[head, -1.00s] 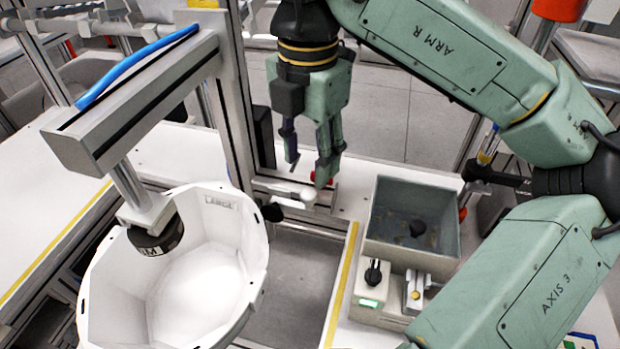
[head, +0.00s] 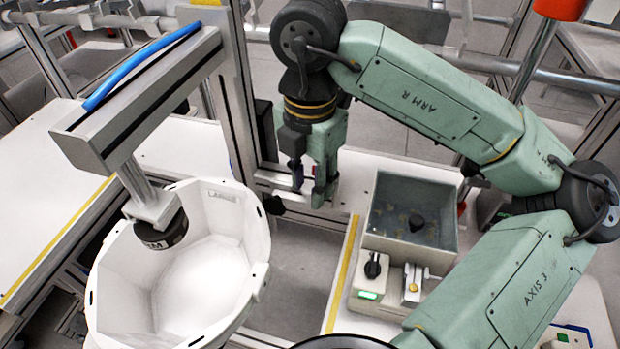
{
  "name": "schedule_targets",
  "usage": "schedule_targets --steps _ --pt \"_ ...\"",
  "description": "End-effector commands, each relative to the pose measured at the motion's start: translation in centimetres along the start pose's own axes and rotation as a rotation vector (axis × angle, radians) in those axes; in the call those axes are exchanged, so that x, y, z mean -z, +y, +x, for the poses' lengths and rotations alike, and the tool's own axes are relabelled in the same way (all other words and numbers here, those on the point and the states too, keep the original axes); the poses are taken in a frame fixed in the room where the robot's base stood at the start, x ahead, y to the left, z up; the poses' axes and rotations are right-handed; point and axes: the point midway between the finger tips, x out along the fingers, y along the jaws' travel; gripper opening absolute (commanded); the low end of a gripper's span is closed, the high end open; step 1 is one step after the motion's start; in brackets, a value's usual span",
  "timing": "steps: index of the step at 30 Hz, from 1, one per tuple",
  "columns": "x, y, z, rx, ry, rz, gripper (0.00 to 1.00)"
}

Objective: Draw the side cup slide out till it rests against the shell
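The white faceted helmet shell (head: 215,225) lies open side up at the left, under a post with a dark round pad (head: 162,230). The side cup slide (head: 268,181) is a light bar just right of the shell. Its black cup (head: 273,205) is close to the shell's upper right rim; I cannot tell whether they touch. My gripper (head: 310,188) points down at the slide's right part. Its fingers are apart, one on each side of the place of the slide's pale knob. The knob is hidden, and contact with it cannot be made out.
A grey bin (head: 400,210) with a black knob inside stands right of the slide. A switch box (head: 372,285) with a green light is in front of it. An upright metal post (head: 237,110) stands behind the slide. A yellow-edged gap separates shell and bin.

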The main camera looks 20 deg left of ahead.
Motion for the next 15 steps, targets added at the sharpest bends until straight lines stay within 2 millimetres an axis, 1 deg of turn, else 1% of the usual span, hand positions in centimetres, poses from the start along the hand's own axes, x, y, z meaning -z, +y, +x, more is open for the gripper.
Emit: schedule_targets --steps 2,12,15 --pt "0.0 0.0 -0.01 0.0 0.0 0.0 0.23" --pt "0.0 -0.01 -0.02 0.0 0.0 0.0 0.0" --pt "-0.01 -0.02 -0.03 0.001 0.0 0.0 0.0"
